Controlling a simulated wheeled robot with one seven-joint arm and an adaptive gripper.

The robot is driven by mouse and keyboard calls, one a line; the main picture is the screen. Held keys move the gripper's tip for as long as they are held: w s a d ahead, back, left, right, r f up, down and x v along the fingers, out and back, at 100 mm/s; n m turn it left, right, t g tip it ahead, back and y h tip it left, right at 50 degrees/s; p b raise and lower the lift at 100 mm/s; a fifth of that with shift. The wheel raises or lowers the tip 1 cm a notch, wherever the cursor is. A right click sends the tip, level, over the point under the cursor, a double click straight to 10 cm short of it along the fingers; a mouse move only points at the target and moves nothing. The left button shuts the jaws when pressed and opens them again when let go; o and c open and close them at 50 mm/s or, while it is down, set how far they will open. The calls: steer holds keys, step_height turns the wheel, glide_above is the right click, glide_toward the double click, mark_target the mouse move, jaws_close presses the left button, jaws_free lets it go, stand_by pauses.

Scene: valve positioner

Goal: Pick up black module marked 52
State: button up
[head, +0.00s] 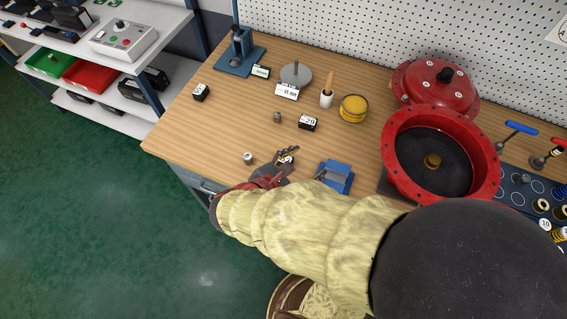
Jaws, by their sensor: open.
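A small black module with a white label (285,159) sits at my gripper (287,154), near the bench's front edge. The gripper's fingers partly cover it, and its number is too small to read. My gripper is open, with its fingertips over or beside this module; I cannot tell if they touch it. A second black module with a white label (308,122) stands further back, and a third (200,92) stands at the left. I cannot read with certainty which one is marked 52.
A blue block (336,176) lies right of my gripper. Small metal cylinders stand at the left (248,158) and behind (277,117). A large red valve housing (440,150) blocks the right. Bare wood (225,125) is free at the left.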

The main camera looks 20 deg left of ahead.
mark_target(281, 163)
steer(key=s+a+f+n+y, duration=0.1)
steer(key=a+n, duration=0.1)
steer(key=s+a+f+n+t+y+b, duration=0.1)
steer(key=a+f, duration=0.1)
steer(key=a, duration=0.1)
steer(key=s+a+f+n+t+y, duration=0.1)
steer(key=s+a+f+n, duration=0.1)
steer(key=a, duration=0.1)
steer(key=shift+f+n, duration=0.15)
steer(key=shift+n, duration=0.15)
steer(key=shift+w+a+f+t, duration=0.15)
steer(key=shift+f+t, duration=0.05)
steer(key=shift+t, duration=0.1)
steer(key=shift+b+x, duration=0.75)
steer(key=shift+x, duration=0.4)
steer(key=b+x, duration=0.1)
steer(key=x, duration=0.2)
steer(key=b+x, duration=0.1)
steer(key=x, duration=0.1)
steer(key=shift+w+r+b, duration=0.2)
steer(key=shift+r+b, duration=0.1)
steer(key=shift+r, duration=0.05)
steer(key=shift+c, duration=0.3)
steer(key=c, duration=1.1)
steer(key=shift+r, duration=0.1)
steer(key=shift+c, duration=0.8)
